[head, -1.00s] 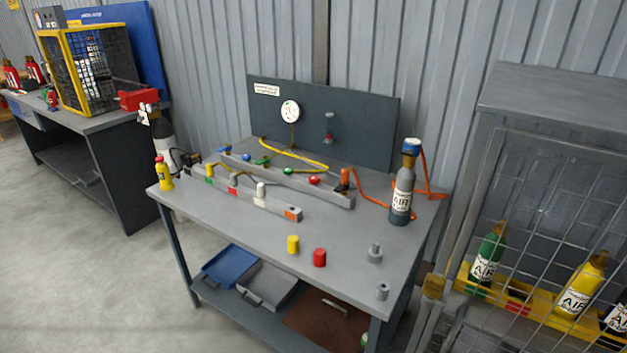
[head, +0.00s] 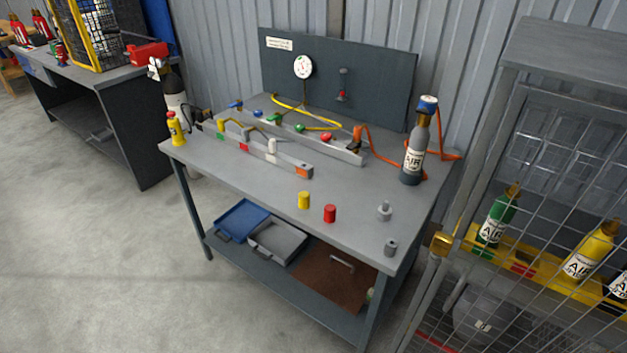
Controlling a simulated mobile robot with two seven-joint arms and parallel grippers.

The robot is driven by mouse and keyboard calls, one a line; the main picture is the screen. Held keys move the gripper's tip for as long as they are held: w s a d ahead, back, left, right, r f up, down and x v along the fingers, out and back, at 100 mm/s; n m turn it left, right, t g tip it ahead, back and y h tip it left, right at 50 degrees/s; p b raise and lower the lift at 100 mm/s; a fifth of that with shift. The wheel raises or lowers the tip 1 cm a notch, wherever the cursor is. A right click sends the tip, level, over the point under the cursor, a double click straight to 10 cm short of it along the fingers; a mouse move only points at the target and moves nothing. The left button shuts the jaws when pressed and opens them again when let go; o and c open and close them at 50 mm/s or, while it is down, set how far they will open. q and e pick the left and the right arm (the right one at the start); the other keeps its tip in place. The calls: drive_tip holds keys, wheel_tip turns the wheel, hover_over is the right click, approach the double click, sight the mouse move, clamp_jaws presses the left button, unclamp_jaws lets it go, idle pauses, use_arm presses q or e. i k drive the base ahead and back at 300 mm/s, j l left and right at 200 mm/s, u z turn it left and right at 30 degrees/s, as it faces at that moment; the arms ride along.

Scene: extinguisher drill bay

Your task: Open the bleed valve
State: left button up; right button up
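A grey manifold bar (head: 345,155) lies along the back of the workbench (head: 245,184), with blue, green and red valve knobs on top. The red knob (head: 326,138) is towards its right end. A small fitting with a red part (head: 341,96) hangs on the dark back panel (head: 385,85), right of a round white gauge (head: 303,67). I cannot tell which of these is the bleed valve. An orange hose (head: 385,139) runs from the bar's right end towards a grey AIR cylinder (head: 413,155) with a blue top. Neither of my grippers is in view.
A second bar (head: 265,153) with coloured blocks lies in front. Yellow (head: 304,200) and red (head: 330,213) caps and two grey fittings (head: 384,211) stand near the front edge. A mesh cage (head: 560,150) with cylinders stands close on the right. Floor at left is clear.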

sight(325, 136)
drive_tip(key=i+j+z, duration=0.15)
drive_tip(key=z, duration=0.3)
drive_tip(key=i+j+z, duration=0.2)
drive_tip(key=z, duration=0.25)
drive_tip(key=i, duration=0.05)
